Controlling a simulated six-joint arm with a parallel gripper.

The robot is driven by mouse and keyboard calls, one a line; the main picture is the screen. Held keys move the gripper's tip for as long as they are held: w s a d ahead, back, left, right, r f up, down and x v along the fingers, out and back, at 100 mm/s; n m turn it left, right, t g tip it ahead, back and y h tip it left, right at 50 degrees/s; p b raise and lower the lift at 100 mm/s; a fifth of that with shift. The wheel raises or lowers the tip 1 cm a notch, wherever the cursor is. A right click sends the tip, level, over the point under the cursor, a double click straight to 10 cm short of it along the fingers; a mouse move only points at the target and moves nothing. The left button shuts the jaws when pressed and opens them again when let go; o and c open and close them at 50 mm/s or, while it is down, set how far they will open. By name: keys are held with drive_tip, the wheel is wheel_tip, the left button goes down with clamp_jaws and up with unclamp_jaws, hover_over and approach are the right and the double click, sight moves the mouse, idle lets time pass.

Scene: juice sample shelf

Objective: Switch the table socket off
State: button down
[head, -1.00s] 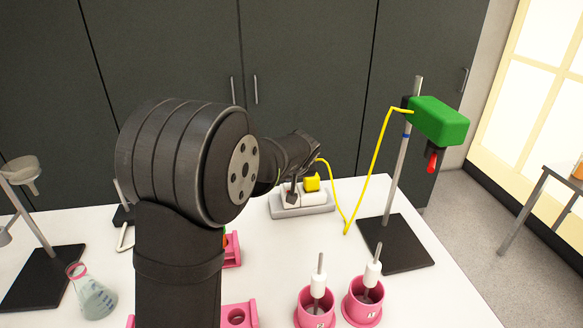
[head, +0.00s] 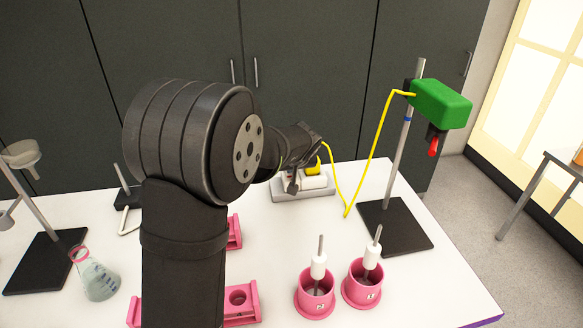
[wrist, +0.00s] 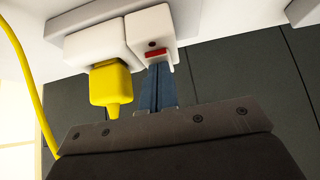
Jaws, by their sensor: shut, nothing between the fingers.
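The table socket (head: 316,192) is a white and grey block at the back of the table, partly hidden by my arm. A yellow plug (head: 313,168) is in it. In the wrist view, the socket (wrist: 90,42) has the yellow plug (wrist: 110,84) beside a white part with a red switch (wrist: 156,52). My gripper (wrist: 157,70) is shut and empty, its blue-grey fingertips at the red switch's edge. I cannot tell whether they touch it. In the head view, my gripper (head: 292,188) is small and dark in front of the socket.
A yellow cable (head: 372,155) runs from the plug to a green device (head: 440,103) on a stand right of the socket. Two pink holders (head: 315,295) (head: 362,285) stand nearer. A flask (head: 98,279) is at left. Dark cabinets close off the back.

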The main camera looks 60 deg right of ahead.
drive_tip(key=shift+r, duration=0.75)
drive_tip(key=shift+r, duration=0.1)
drive_tip(key=shift+r, duration=0.3)
drive_tip(key=v, duration=1.2)
drive_tip(key=shift+s+a+f, duration=0.15)
drive_tip(key=shift+s+a, duration=0.3)
drive_tip(key=shift+s, duration=0.05)
